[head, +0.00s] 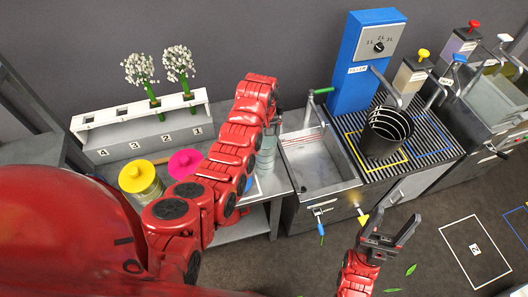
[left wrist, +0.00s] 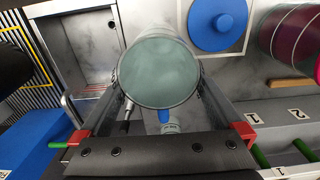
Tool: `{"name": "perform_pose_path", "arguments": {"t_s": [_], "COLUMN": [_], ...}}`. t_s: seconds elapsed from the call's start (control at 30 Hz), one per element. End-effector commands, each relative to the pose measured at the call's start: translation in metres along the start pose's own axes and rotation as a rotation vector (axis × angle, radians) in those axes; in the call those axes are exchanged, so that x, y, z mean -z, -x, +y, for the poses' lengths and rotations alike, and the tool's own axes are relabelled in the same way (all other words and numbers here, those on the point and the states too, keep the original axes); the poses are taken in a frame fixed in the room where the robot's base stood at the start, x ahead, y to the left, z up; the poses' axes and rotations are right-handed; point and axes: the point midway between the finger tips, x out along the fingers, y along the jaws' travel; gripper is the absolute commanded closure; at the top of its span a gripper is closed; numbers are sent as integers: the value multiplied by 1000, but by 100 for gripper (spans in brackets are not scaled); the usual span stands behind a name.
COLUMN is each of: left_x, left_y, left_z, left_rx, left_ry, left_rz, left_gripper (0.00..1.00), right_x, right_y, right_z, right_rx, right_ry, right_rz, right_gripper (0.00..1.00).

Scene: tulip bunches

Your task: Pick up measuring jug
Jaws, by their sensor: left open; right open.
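The measuring jug (head: 266,157) is a clear, greenish cylinder on the metal counter, left of the sink and partly hidden by my left arm in the head view. In the left wrist view the jug (left wrist: 160,70) is seen from above, its round rim between the two fingers. My left gripper (left wrist: 160,88) is open with one finger on each side of the jug; I cannot tell whether they touch it. Its fingers are mostly hidden in the head view. My right gripper (head: 392,236) is open and empty in front of the sink unit.
A metal sink (head: 318,158) lies right of the jug. A dark bucket (head: 382,140) stands on the grate beneath the blue dispenser (head: 360,65). A yellow-lidded jar (head: 139,178) and a pink lid (head: 185,163) are left. A white rack (head: 125,143) holds flowers behind.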

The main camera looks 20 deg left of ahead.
Motion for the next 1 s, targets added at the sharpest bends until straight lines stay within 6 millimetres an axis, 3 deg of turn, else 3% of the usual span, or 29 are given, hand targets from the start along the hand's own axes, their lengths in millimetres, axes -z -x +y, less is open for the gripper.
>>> {"name": "perform_pose_path", "arguments": {"t_s": [0.3,0.7,1.0], "left_x": [0,0,0], "left_y": [-34,-43,-43], "left_z": [0,0,0], "left_rx": [0,-1,-1], "left_ry": [1,1,1], "left_rz": [-1,1,1], "left_gripper": [0,0,54], "right_x": [2,3,3], "right_y": [-15,-16,-16], "right_z": [1,1,1], "right_rx": [0,0,0], "right_ry": [0,0,0], "right_rz": [0,0,0], "right_gripper": [33,33,33]}}
